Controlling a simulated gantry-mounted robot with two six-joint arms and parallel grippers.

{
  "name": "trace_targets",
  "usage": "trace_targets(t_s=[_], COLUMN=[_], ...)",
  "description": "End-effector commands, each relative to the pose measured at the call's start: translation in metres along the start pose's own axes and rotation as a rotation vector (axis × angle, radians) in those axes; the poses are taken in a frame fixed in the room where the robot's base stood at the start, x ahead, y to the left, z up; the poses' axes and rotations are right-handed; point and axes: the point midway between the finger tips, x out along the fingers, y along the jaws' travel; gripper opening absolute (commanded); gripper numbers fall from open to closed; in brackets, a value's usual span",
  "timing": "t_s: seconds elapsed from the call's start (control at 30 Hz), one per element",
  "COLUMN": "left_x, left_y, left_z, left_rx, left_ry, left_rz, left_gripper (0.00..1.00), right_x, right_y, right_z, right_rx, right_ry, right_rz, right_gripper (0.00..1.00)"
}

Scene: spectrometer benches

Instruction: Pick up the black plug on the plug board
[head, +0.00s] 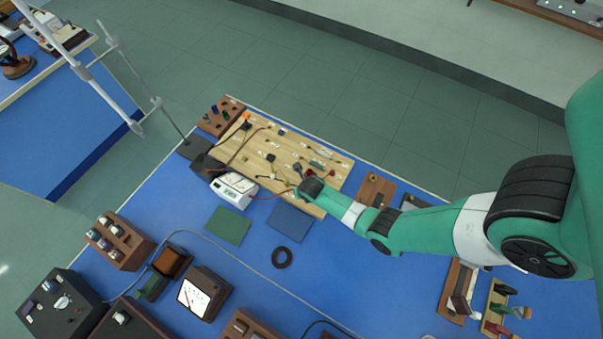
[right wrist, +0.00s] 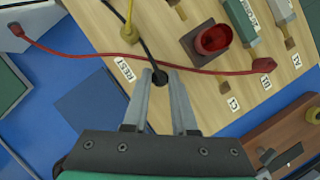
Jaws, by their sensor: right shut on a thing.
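The plug board (right wrist: 203,92) is a light wooden panel with white labels, also seen in the head view (head: 228,137). In the right wrist view, the black plug (right wrist: 160,76) with its black cable is at the board beside the REST label. My right gripper (right wrist: 160,75) is shut on it, with the two fingertips on either side of the plug. In the head view my right gripper (head: 300,182) is at the board's near right part, and the plug there is too small to make out. My left gripper is not in view.
A red cable (right wrist: 190,73) crosses the board close to the fingertips. A yellow plug (right wrist: 129,33) and a red socket block (right wrist: 208,40) are nearby. A white meter (head: 234,189), a green mat (head: 228,225) and a blue mat (head: 289,222) lie in front of the board.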

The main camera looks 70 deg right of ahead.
Motion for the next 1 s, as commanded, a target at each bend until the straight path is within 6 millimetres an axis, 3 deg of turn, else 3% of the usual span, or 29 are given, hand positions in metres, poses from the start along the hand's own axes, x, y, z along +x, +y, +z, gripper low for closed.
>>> trace_targets(t_s=[0.23, 0.37, 0.5, 0.77, 1.0], left_x=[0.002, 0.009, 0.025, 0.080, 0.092], left_y=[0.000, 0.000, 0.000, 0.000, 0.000], left_z=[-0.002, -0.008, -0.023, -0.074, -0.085], left_rx=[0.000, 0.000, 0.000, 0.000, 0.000], left_ry=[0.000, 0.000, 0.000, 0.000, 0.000], left_rz=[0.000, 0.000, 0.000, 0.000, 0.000], left_gripper=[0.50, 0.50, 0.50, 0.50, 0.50], right_x=[-0.003, -0.014, -0.038, -0.115, -0.153], right_y=[0.000, 0.000, 0.000, -0.021, -0.049], right_z=[0.001, 0.006, 0.016, -0.003, -0.050], right_rx=[0.000, 0.000, 0.000, -0.001, -0.001], right_ry=[0.000, 0.000, -0.001, 0.002, 0.002], right_rz=[0.000, 0.000, 0.000, -0.001, -0.001], right_gripper=[0.00, 0.00, 0.00, 0.00, 0.00])
